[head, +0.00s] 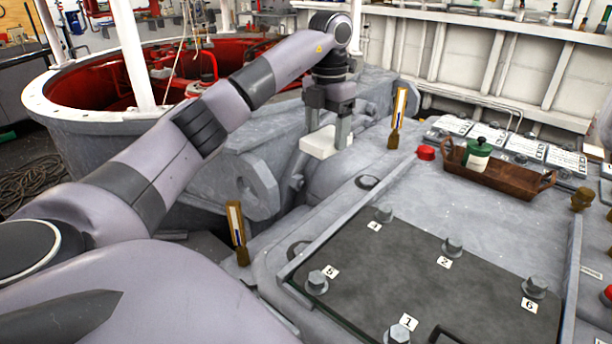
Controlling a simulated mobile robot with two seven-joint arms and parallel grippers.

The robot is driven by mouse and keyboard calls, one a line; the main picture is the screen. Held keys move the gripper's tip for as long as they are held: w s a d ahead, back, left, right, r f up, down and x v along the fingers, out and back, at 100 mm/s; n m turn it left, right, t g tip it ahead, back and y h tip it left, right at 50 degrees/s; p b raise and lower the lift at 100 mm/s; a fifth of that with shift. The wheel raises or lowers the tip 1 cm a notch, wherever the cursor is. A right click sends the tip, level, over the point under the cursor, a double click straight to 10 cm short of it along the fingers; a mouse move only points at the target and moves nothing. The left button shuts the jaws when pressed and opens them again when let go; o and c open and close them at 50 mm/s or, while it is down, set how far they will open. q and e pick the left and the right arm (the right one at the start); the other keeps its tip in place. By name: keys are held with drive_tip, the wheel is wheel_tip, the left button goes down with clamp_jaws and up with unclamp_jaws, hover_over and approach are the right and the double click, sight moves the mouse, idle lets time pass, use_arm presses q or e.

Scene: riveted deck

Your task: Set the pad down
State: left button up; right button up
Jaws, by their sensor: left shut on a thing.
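The pad (319,147) is a small whitish block in the upper middle of the head view. My left gripper (327,130) points down and is shut on the pad, with a finger on either side of it. My right gripper is not in view.
A dark plate (400,275) with numbered bolts fills the front. Bare grey deck lies between plate and tray.

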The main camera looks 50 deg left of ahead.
use_arm(q)
drive_tip(key=shift+a+f, duration=0.15)
drive_tip(key=shift+a, duration=0.1)
drive_tip(key=b, duration=0.3)
hover_over(320, 219)
drive_tip(key=shift+n, duration=0.3)
wheel_tip(320, 219, down, 15)
drive_tip(key=shift+r, duration=0.2)
drive_tip(key=shift+f+b, duration=0.3)
drive_tip(key=shift+f, duration=2.3)
drive_tip(key=shift+f, duration=0.1)
drive_tip(key=shift+f, duration=0.15)
drive_tip(key=o, duration=0.7)
drive_tip(key=shift+o, duration=0.2)
wheel_tip(320, 219, up, 13)
drive_tip(key=p, duration=0.1)
drive_tip(key=shift+f, duration=0.2)
